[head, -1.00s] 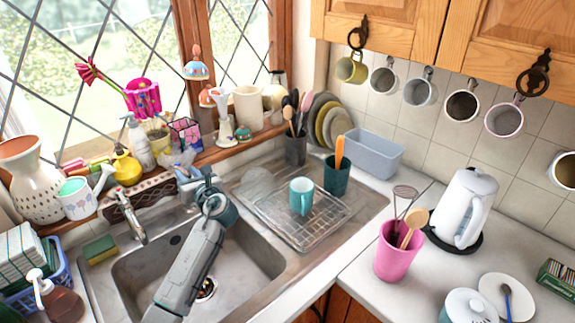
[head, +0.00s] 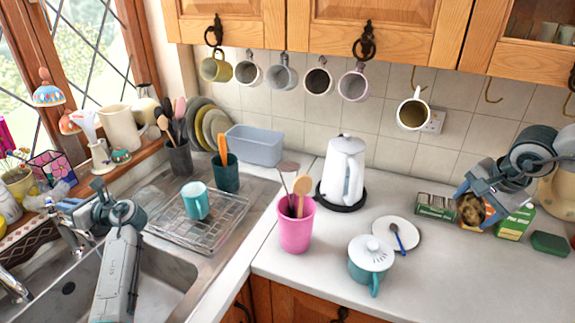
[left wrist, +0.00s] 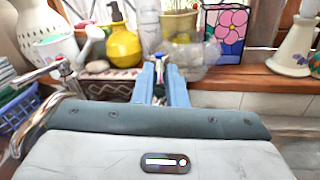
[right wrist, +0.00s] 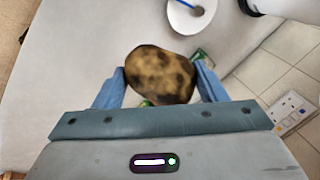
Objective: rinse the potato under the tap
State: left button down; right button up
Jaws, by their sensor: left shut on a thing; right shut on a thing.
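The potato (right wrist: 160,75) is brown with dark blotches. My right gripper (right wrist: 160,88) is shut on it, and the head view shows the potato (head: 472,210) held over the counter at the right. My left gripper (head: 72,204) is by the window sill behind the sink. The chrome tap (left wrist: 42,85) is left of the fingers. The sink (head: 165,282) is partly hidden by my left arm. No water shows.
A drying rack (head: 205,225) with a teal mug (head: 196,201) stands beside the sink. A pink pot (head: 296,232), white kettle (head: 343,172), lidded pot (head: 370,262) and saucer (head: 405,228) stand between the sink and the potato. Mugs (head: 413,113) hang above.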

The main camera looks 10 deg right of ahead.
pick_arm(q)
jog(key=shift+w+d+n+g, duration=0.15)
jog(key=shift+w+n+g, duration=0.15)
jog(key=shift+g, duration=0.2)
pick_arm(e)
jog(key=shift+w+d+f, duration=0.15)
jog(key=shift+w+f, duration=0.05)
pick_arm(q)
jog(key=shift+s, duration=0.1)
pick_arm(e)
jog(key=shift+s+r, duration=0.1)
jog(key=shift+s, duration=0.05)
pick_arm(q)
jog(key=c, duration=1.5)
grip_release()
jog(key=shift+o, duration=0.2)
